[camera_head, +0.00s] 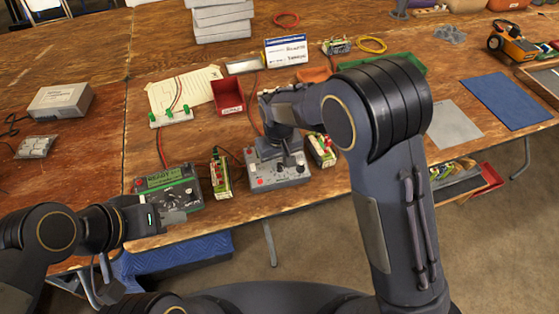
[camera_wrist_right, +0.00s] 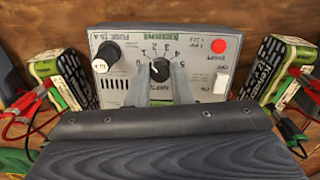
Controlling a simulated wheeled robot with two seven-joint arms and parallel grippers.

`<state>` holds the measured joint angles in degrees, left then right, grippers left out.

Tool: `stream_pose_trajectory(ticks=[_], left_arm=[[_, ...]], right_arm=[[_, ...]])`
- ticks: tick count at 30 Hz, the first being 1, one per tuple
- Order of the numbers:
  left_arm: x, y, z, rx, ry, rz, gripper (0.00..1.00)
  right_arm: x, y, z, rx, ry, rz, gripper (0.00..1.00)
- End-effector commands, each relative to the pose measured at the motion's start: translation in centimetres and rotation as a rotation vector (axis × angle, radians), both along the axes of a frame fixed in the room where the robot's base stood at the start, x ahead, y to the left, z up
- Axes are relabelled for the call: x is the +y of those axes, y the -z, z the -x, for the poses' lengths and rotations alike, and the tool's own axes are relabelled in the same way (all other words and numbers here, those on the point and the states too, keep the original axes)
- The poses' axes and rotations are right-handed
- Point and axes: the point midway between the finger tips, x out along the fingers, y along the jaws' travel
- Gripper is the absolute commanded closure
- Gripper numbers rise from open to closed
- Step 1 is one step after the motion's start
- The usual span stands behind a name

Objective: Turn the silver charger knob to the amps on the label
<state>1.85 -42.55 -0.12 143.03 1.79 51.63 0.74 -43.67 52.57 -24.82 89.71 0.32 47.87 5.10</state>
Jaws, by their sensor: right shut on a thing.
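The silver charger (camera_head: 293,173) stands near the table's front edge. In the right wrist view its grey face (camera_wrist_right: 126,72) shows a black knob (camera_wrist_right: 160,70) with a scale from 0 to 5 around it. My right gripper (camera_head: 292,158) reaches down onto the charger. In the wrist view its two fingers (camera_wrist_right: 161,79) are shut on the knob, one on each side. The knob's pointer is too small to read for certain. My left gripper (camera_head: 182,217) is low at the left, in front of the green charger; its finger gap is unclear. A white sign (camera_head: 287,51) has writing too small to read.
Batteries flank the silver charger, left (camera_head: 221,177) and right (camera_head: 321,150), with clips and cables. A red bin (camera_head: 228,97) stands behind. A blue mat (camera_head: 506,100) lies at the right.

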Motion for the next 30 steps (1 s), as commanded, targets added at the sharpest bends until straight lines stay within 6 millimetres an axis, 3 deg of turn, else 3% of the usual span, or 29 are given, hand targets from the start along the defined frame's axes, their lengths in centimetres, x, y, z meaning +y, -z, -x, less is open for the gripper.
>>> stream_pose_trajectory(ticks=[7, 8, 12, 22, 30], left_arm=[[0.0, 0.0, 0.0, 0.0, 0.0, 0.0, 0.64], [0.0, 0.0, 0.0, 0.0, 0.0, 0.0, 0.64], [0.0, 0.0, 0.0, 0.0, 0.0, 0.0, 0.64], [0.0, 0.0, 0.0, 0.0, 0.0, 0.0, 0.64], [0.0, 0.0, 0.0, 0.0, 0.0, 0.0, 0.64]], right_arm=[[0.0, -0.1, 0.0, -0.001, 0.0, 0.0, 1.0], [0.0, -0.1, 0.0, -0.001, -0.001, 0.0, 0.77], [0.0, 0.0, 0.0, -0.001, -0.001, 0.0, 0.59], [0.0, -0.4, 0.0, -0.002, -0.002, -0.001, 0.59], [0.1, -4.6, 0.1, -0.005, -0.002, -0.004, 0.59]])
